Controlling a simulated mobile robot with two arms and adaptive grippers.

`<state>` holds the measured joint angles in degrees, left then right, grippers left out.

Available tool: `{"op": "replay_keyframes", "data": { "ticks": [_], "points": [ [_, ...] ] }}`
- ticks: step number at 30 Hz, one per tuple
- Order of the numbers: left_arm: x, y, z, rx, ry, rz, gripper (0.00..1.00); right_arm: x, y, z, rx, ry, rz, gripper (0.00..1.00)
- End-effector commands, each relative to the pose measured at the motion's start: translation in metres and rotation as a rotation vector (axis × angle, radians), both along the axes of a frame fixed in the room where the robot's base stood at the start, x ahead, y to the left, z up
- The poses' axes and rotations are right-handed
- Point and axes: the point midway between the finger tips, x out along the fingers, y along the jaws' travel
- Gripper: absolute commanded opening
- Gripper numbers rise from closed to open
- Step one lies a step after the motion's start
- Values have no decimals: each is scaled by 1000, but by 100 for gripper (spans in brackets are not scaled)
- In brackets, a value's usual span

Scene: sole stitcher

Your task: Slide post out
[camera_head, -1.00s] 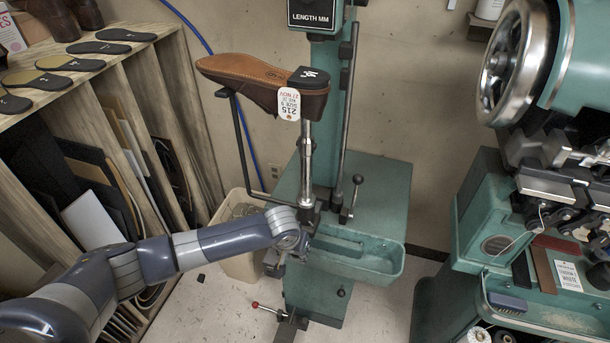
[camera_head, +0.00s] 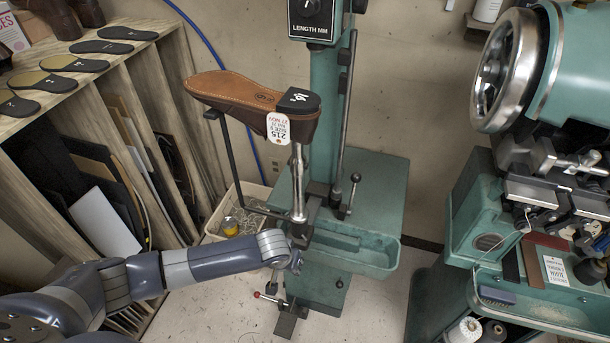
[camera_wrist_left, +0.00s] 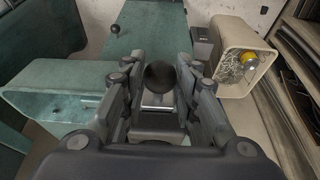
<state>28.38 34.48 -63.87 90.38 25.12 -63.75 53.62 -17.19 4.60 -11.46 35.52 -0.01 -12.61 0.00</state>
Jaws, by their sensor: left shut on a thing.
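The upright chrome post (camera_head: 298,185) stands in front of the green machine column (camera_head: 325,110). It carries a brown leather shoe (camera_head: 240,95) with a black heel block and a white paper tag (camera_head: 278,128). My left gripper (camera_head: 296,248) is low at the foot of the post, over the left end of the green tray (camera_head: 345,246). In the left wrist view, the fingers of my left gripper (camera_wrist_left: 158,88) are closed around a dark round knob (camera_wrist_left: 158,75). The knob is hidden in the head view. My right gripper is not in view.
A beige bin (camera_head: 215,228) with scraps and a yellow item stands left of the machine. A wooden rack (camera_head: 150,110) with soles is further left. The green stitcher (camera_head: 480,205) stands at the right. A red-knobbed lever (camera_head: 257,295) is near the floor.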

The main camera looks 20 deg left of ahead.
Motion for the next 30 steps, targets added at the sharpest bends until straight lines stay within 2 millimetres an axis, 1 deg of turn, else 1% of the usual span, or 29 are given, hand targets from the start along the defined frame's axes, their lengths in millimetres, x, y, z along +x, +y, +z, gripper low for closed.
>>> {"op": "replay_keyframes", "data": {
  "ticks": [1, 21, 30],
  "points": [
    [-7, 1, -1, 2, 8, -1, 0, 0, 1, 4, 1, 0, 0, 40],
    [-45, 2, -1, 1, 8, 1, 0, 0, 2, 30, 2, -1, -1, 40],
    [-48, 2, -2, 1, 6, 0, 0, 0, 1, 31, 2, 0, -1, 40]
  ]
}}
